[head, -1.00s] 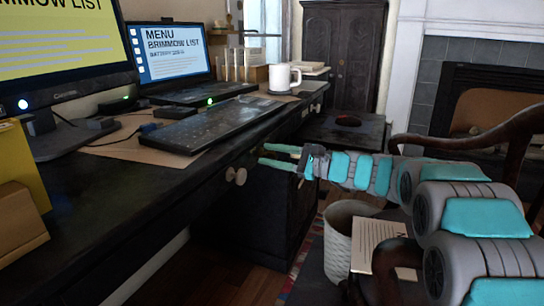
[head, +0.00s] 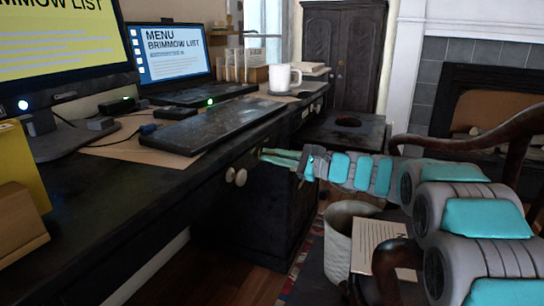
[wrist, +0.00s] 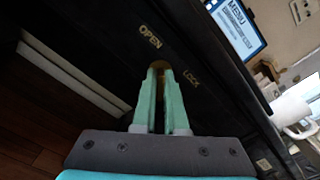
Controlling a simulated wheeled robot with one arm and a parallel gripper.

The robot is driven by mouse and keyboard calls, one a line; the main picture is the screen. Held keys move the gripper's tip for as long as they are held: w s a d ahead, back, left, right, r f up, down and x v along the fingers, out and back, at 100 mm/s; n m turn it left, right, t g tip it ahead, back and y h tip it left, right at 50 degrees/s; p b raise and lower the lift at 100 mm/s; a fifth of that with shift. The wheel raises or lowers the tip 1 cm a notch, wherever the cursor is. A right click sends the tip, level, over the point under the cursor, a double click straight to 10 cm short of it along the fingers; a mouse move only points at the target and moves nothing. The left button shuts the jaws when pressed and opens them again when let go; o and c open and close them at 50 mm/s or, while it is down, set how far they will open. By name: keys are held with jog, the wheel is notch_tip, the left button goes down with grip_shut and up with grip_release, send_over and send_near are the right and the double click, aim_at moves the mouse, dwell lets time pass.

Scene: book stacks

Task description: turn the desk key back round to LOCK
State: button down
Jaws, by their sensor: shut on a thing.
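The dark desk front carries the pale words OPEN (wrist: 150,37) and LOCK (wrist: 190,79), seen in the wrist view. Between and just below them, a small brassy patch of the desk key (wrist: 158,65) shows at my fingertips. My gripper (wrist: 159,75) has its two green fingers close together on the key, and they hide most of it. Which way the key points is hard to tell. In the head view my gripper (head: 262,156) reaches from the right to the desk front, under the tabletop edge. The key is too small to make out there.
Above are a keyboard (head: 212,124) and a white mug (head: 285,77) on the desk. A white bin (head: 347,235) and a wooden chair (head: 480,140) stand near my arm.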

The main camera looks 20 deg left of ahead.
jog(key=shift+r+p, duration=0.15)
jog(key=shift+p, duration=0.3)
jog(key=shift+s+a+r+m+p, duration=0.15)
jog(key=shift+m+p, duration=0.35)
jog(key=shift+p, duration=0.75)
jog(key=m+p, duration=0.2)
jog(key=p, duration=0.3)
jog(key=shift+r+p, duration=0.2)
jog(key=shift+p, duration=0.1)
jog(key=m+p, duration=0.2)
jog(key=p, duration=0.1)
jog(key=shift+p, duration=0.35)
jog(key=m+p, duration=0.2)
jog(key=shift+f+p, duration=0.2)
jog(key=shift+p, duration=0.1)
jog(key=m, duration=0.1)
jog(key=m+p, duration=0.1)
jog(key=m, duration=0.1)
jog(key=shift+f+m+p, duration=0.3)
jog(key=m, duration=0.5)
